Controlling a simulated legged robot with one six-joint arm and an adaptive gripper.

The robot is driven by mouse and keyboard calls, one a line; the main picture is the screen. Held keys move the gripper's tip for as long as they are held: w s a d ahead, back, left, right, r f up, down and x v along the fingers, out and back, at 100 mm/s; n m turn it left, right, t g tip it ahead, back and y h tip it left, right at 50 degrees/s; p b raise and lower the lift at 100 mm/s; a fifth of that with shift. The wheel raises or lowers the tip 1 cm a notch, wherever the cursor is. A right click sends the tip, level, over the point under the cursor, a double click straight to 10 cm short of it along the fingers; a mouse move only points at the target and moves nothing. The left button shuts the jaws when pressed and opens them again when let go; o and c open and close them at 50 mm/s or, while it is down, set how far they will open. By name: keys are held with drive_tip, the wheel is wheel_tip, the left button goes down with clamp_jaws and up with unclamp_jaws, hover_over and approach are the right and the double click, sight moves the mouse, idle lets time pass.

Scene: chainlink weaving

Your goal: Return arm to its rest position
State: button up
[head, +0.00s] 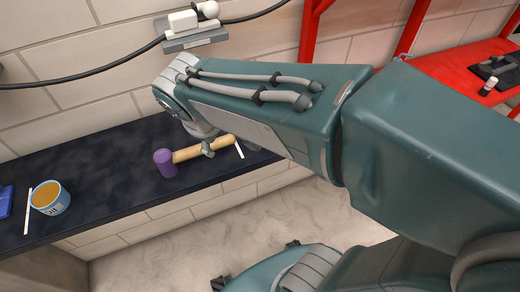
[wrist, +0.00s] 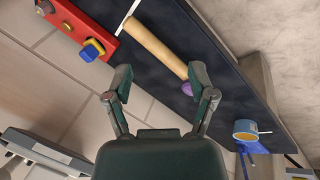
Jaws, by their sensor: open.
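My gripper (wrist: 161,88) is open and empty in the wrist view, with its two fingers spread apart. In the head view my arm reaches left over the dark shelf (head: 110,178), and its forearm hides most of the gripper. A mallet-like tool with a wooden handle (wrist: 155,47) and a purple head (head: 165,162) lies on the shelf. In the wrist view the head lies partly behind my right finger. I cannot tell the exact gap between the finger and the tool.
A blue cup-like container with an orange-yellow top (head: 50,197) stands on the shelf at left, near a blue object (head: 5,201). A red box with buttons (wrist: 82,30) shows in the wrist view. A cabled white fixture (head: 192,28) is on the wall. A red table (head: 455,72) stands right.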

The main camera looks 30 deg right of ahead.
drive_tip(key=s+d+r+m+t+y, duration=0.1)
drive_tip(key=s+d+m+t+y, duration=0.1)
drive_tip(key=s+d+m, duration=0.3)
drive_tip(key=s+m, duration=0.3)
drive_tip(key=s, duration=0.1)
drive_tip(key=shift+d+r, duration=0.3)
drive_tip(key=shift+r, duration=0.1)
drive_tip(key=shift+w, duration=0.1)
drive_tip(key=shift+c, duration=1)
drive_tip(key=shift+d, duration=0.15)
